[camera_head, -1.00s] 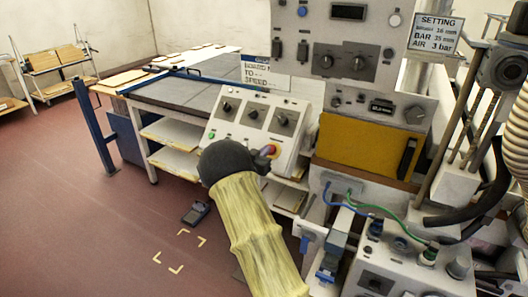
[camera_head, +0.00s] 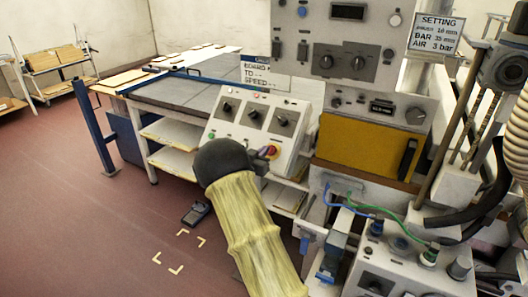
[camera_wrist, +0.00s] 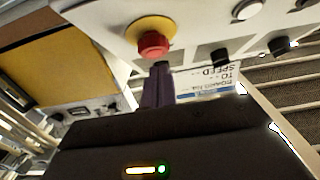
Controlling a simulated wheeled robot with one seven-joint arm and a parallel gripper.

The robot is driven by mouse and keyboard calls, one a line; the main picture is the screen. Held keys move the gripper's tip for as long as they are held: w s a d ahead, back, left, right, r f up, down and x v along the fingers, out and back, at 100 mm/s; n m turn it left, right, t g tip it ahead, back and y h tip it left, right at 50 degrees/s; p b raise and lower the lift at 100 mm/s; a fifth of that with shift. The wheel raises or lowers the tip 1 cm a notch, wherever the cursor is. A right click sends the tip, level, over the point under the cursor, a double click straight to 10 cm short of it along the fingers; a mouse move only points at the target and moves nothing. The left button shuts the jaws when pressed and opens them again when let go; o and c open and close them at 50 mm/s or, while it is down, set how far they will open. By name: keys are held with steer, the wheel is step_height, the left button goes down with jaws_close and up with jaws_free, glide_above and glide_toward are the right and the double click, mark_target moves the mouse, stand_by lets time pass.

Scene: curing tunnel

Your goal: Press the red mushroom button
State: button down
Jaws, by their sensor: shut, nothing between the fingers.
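The red mushroom button (camera_wrist: 153,44) sits on a round yellow base (camera_wrist: 148,27) on the pale sloped control panel, seen at the top of the wrist view. In the head view it is a small red and yellow spot at the panel's lower right, partly covered by my gripper (camera_head: 265,153). My gripper is shut and empty. In the wrist view its purple fingers (camera_wrist: 159,70) point at the panel, with their tips just below the button's red cap. I cannot tell whether they touch it.
The sloped panel (camera_head: 236,133) also carries several dark knobs. A yellow panel (camera_head: 358,144) and a grey control cabinet stand to the right. A worktable (camera_head: 190,92) extends behind to the left. A dark pedal (camera_head: 196,214) lies on the floor. The red floor at left is mostly clear.

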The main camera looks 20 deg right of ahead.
steer(key=r+b+v, duration=0.1)
steer(key=v, duration=1)
steer(key=shift+a+r+b, duration=0.15)
steer(key=shift+r+b, duration=0.1)
steer(key=shift+b, duration=0.15)
steer(key=shift+s+r, duration=0.1)
steer(key=s+a+r+n+g+y+p, duration=0.15)
steer(key=s+a+n+y+p, duration=0.35)
steer(key=s+a+n+y, duration=0.5)
steer(key=s+g+y+p, duration=0.3)
steer(key=s+g, duration=0.4)
steer(key=s, duration=1.3)
steer(key=shift+a+y, duration=0.2)
steer(key=shift+y, duration=0.4)
steer(key=shift+w, duration=0.1)
